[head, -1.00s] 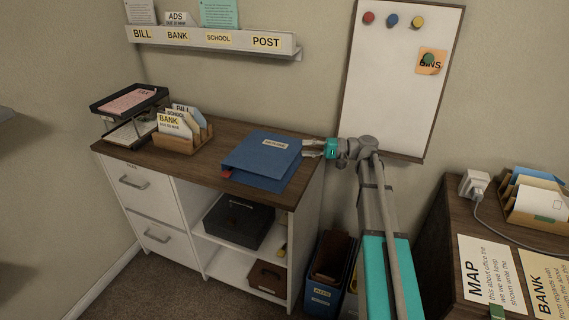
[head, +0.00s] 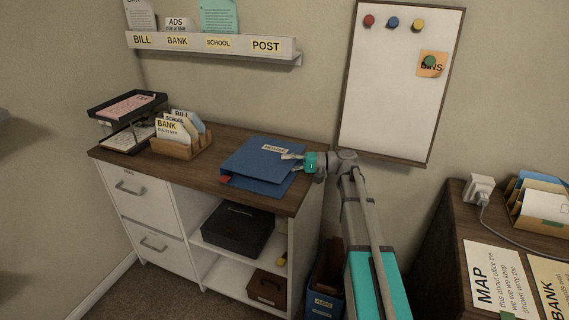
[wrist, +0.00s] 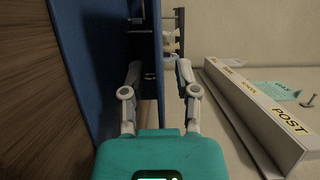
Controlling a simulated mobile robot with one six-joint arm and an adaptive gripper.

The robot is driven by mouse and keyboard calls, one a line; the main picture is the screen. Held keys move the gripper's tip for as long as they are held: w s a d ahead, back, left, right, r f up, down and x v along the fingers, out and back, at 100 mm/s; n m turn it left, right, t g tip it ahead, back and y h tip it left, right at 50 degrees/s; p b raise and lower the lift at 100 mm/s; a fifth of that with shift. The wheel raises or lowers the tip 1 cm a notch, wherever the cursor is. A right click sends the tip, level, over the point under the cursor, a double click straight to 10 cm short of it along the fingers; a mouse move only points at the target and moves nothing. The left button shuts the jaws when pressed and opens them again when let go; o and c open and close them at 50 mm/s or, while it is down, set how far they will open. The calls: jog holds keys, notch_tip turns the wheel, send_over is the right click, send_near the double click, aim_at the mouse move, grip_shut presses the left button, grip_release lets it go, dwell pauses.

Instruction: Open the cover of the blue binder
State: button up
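The blue binder (head: 255,162) lies flat on the wooden cabinet top, with a white label on its top face and a small red patch at its front left corner. I cannot tell whether a finger touches the cover.
The wooden cabinet top (head: 220,142) also holds a letter sorter (head: 182,145) and a black tray stack (head: 128,112) to the left. A label shelf (head: 212,45) is on the wall behind. A whiteboard (head: 395,100) hangs behind my arm.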

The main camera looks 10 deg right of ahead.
jog(key=shift+a, duration=0.5)
jog(key=shift+c, duration=0.3)
grip_shut()
